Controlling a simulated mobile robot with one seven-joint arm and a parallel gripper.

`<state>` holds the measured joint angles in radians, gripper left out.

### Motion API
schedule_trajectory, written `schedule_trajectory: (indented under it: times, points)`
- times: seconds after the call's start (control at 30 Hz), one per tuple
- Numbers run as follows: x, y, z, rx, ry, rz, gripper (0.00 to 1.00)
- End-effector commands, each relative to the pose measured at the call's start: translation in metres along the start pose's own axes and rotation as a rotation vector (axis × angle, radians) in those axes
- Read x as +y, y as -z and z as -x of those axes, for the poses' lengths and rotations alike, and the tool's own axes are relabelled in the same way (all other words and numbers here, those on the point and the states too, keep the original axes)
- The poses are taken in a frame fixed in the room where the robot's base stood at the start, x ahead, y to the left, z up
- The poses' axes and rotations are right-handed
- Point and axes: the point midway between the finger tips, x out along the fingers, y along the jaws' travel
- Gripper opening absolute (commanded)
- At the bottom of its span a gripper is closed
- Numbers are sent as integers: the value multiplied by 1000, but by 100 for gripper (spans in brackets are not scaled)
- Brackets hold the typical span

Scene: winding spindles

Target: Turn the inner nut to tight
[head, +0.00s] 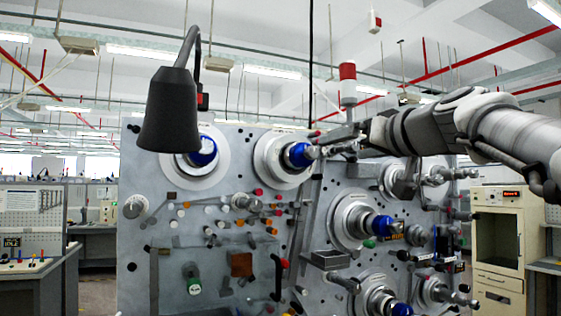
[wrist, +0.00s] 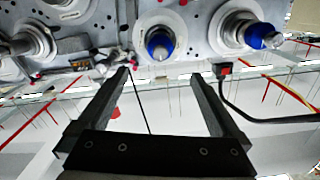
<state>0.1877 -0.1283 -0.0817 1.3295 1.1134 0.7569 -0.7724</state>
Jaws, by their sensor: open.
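Two spindles with blue nuts stand along the top of the grey panel (head: 225,210). The one nearer the panel's middle has a blue nut (head: 297,155) on a wide metal flange (head: 266,160). My gripper (head: 318,151) is just right of this nut in the head view and partly overlaps its edge. In the wrist view this blue nut (wrist: 160,43) lies beyond the fingertips, roughly between them. My gripper (wrist: 172,72) is open and empty there, with no visible contact. The other blue nut (head: 203,151) is at the upper left. How tight either nut is cannot be seen.
A black lamp (head: 170,110) on a curved arm hangs before the upper left spindle. A red-topped signal light (head: 347,80) stands above the panel near my arm. Lower right are more blue-nut spindles (head: 382,225) and a small grey tray (head: 328,260).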

Motion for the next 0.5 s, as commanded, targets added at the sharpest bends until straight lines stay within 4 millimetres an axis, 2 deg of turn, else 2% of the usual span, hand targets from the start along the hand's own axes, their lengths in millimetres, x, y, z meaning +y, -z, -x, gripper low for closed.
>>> schedule_trajectory:
  times: [0.17,0.27,0.5]
  points:
    - [0,7,-10,15,5,4,100]
    - [-1,8,-26,13,6,3,100]
    - [-2,10,-78,11,7,1,100]
